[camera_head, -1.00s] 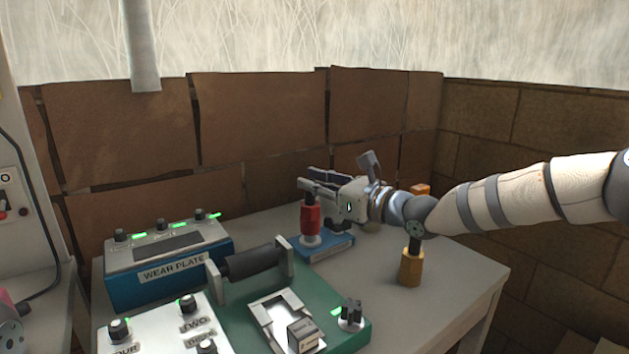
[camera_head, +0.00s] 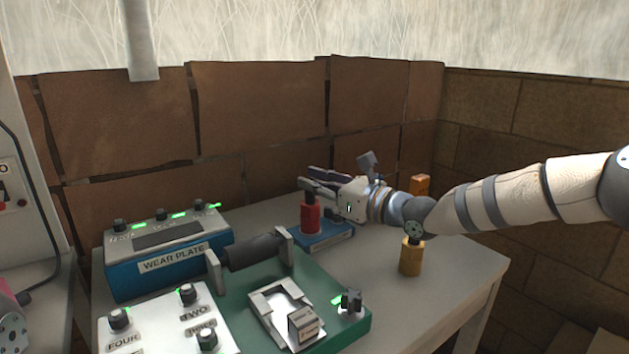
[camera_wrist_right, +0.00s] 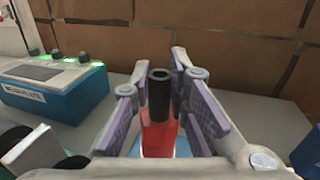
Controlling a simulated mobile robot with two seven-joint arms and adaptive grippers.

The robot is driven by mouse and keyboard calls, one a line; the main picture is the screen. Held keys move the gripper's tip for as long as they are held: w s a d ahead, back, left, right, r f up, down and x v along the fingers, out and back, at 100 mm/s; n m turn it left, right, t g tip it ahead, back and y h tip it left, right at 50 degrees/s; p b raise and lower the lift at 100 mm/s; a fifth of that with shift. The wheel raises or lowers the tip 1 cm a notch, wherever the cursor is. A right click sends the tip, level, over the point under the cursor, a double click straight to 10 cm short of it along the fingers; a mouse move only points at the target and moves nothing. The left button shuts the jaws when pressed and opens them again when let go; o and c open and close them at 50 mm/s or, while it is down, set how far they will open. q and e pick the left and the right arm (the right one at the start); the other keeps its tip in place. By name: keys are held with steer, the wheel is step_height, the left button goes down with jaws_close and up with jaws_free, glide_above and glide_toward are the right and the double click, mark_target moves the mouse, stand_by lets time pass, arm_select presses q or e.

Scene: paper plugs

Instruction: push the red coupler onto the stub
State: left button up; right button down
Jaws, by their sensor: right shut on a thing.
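The red coupler (camera_head: 310,216) stands upright over the blue base (camera_head: 332,235) at the back of the table. In the right wrist view the red coupler (camera_wrist_right: 158,138) has a black hollow tube (camera_wrist_right: 160,90) rising from its top. My right gripper (camera_head: 312,182) reaches in from the right and is shut on the coupler's upper part, with a finger on each side. The stub is hidden under the coupler, so I cannot tell how far it is covered.
A blue "WEAR PLATE" box (camera_head: 170,262) stands to the left. A green board with a black handle (camera_head: 252,252) and a white knob panel (camera_head: 165,325) fill the front. A yellow-brown cylinder (camera_head: 410,258) stands below my right wrist. The table's right front is clear.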

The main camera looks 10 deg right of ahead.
steer(key=c, duration=1.5)
jaws_free()
steer(key=shift+o, duration=0.2)
steer(key=v, duration=1.2)
